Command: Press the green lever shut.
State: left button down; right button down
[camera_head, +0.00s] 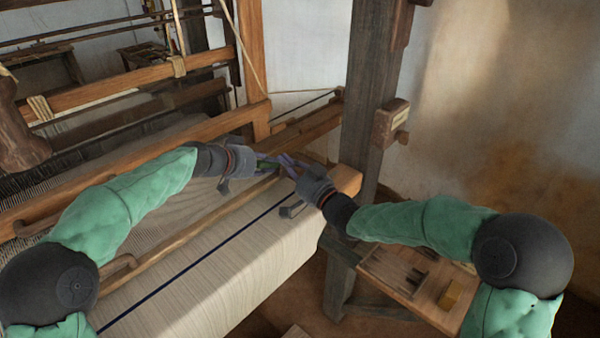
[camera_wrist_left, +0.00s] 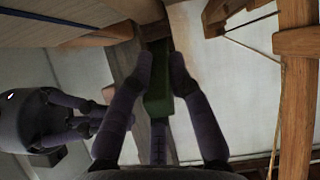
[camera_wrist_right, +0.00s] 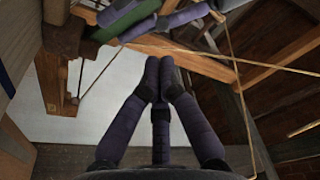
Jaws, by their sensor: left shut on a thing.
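The green lever (camera_head: 266,164) is at the right end of the loom's front beam, partly hidden by my grippers. In the left wrist view the green lever (camera_wrist_left: 158,92) runs between the fingers of my left gripper (camera_wrist_left: 161,62), which is shut on it. My left gripper (camera_head: 274,163) also shows in the head view. My right gripper (camera_head: 287,164) is close beside it, on the right. In the right wrist view the fingertips of my right gripper (camera_wrist_right: 160,62) are together with nothing seen between them, and the green lever (camera_wrist_right: 125,24) lies above them, crossed by my left fingers.
Woven cloth (camera_head: 210,270) with a dark blue stripe covers the loom's front. A dark wooden post (camera_head: 367,100) stands close behind my right gripper. A wooden bench (camera_head: 425,290) with small tools and a yellow block is at the lower right.

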aim_at(267, 163)
pick_arm(q)
jog(key=shift+s+f, duration=0.1)
jog(key=shift+f, duration=0.35)
pick_arm(e)
jog(key=shift+w+a+f, duration=0.3)
jog(key=shift+a+f, duration=0.2)
jog(key=shift+a, duration=0.15)
jog(key=shift+w+a+f, duration=0.3)
jog(key=shift+a+f, duration=0.15)
jog(key=shift+a, duration=0.15)
pick_arm(q)
jog(key=shift+d, duration=0.1)
pick_arm(e)
jog(key=shift+w+a+f+n, duration=0.1)
jog(key=shift+a+f+n, duration=0.3)
pick_arm(q)
jog(key=c, duration=1.2)
grip_release()
jog(key=shift+o, duration=0.2)
jog(key=shift+r, duration=0.1)
pick_arm(e)
jog(key=shift+a, duration=0.15)
pick_arm(q)
jog(key=shift+d+r, duration=0.15)
pick_arm(e)
jog(key=shift+f, duration=0.15)
